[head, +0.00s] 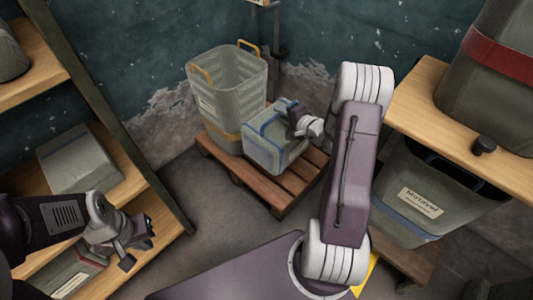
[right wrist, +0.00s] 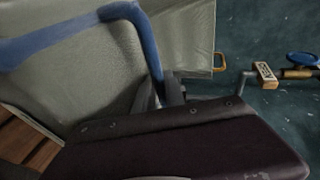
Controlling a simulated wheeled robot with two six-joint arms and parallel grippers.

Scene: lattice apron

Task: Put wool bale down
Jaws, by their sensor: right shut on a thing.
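The wool bale (head: 262,153) is a grey-green block with blue straps, at the middle of the head view. It is over the wooden pallet (head: 282,194), beside the mesh basket, and looks slightly tilted. I cannot tell whether its underside touches the pallet slats. My right gripper (head: 296,121) is shut on the bale at its upper right side. In the right wrist view, the bale (right wrist: 85,75) fills the left and its blue strap (right wrist: 148,45) runs down to the jaws (right wrist: 160,95). My left gripper (head: 139,243) is open and empty near the left shelf.
A tall mesh basket (head: 232,88) with orange handles stands on the pallet's back left. Shelving on the left holds grey bales (head: 80,160). A right shelf (head: 430,92) holds a large red-banded container (head: 488,70), with a labelled bin (head: 408,205) below. Bare floor lies in front of the pallet.

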